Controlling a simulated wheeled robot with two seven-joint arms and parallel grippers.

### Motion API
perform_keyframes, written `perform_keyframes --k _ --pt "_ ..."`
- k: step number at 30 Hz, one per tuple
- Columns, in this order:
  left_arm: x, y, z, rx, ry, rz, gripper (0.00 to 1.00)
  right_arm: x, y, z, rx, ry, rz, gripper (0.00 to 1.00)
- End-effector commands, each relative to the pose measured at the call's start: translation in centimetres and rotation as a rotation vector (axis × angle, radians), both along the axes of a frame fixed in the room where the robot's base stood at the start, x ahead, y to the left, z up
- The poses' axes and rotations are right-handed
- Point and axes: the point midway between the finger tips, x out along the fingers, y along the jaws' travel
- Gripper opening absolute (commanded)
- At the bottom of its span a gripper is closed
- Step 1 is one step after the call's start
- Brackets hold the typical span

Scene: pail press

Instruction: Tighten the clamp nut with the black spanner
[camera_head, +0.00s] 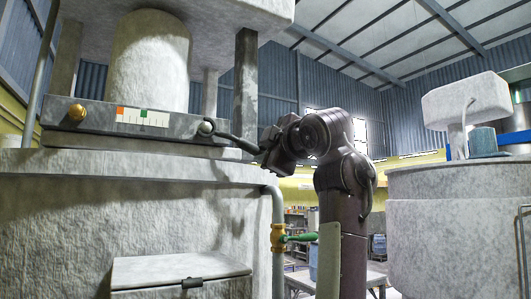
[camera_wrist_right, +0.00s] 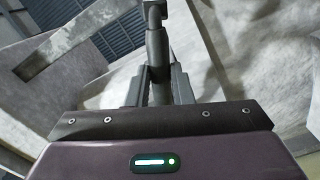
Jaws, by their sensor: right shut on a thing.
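The black spanner (camera_head: 235,140) reaches from my right gripper (camera_head: 267,152) leftward to the clamp nut (camera_head: 207,127). The nut is a grey, rounded piece at the right end of the press's dark plate. The spanner's head is at the nut; I cannot tell whether it is fully seated around it. My right gripper is shut on the spanner's handle end. My left gripper is not in view.
A scale (camera_head: 142,118) with orange and green marks and a brass knob (camera_head: 77,112) sit on the plate's front. A dark post (camera_head: 246,88) stands behind the nut. Below my right arm is a pipe (camera_head: 278,215) with a green-handled valve (camera_head: 298,238). Another machine (camera_head: 450,190) stands right.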

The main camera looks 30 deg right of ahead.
Motion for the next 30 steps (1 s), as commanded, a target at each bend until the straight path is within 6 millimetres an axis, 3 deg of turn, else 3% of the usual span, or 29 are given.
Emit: perform_keyframes --k 10,14,30 --pt "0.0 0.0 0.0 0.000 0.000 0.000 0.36 0.0 1.6 -2.7 0.235 0.009 0.001 0.00" --pt "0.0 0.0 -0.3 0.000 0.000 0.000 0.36 -0.3 1.5 -2.6 0.236 0.006 0.001 0.00" --pt "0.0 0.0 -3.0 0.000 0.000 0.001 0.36 -5.0 1.3 -2.6 0.233 0.006 0.001 0.00"
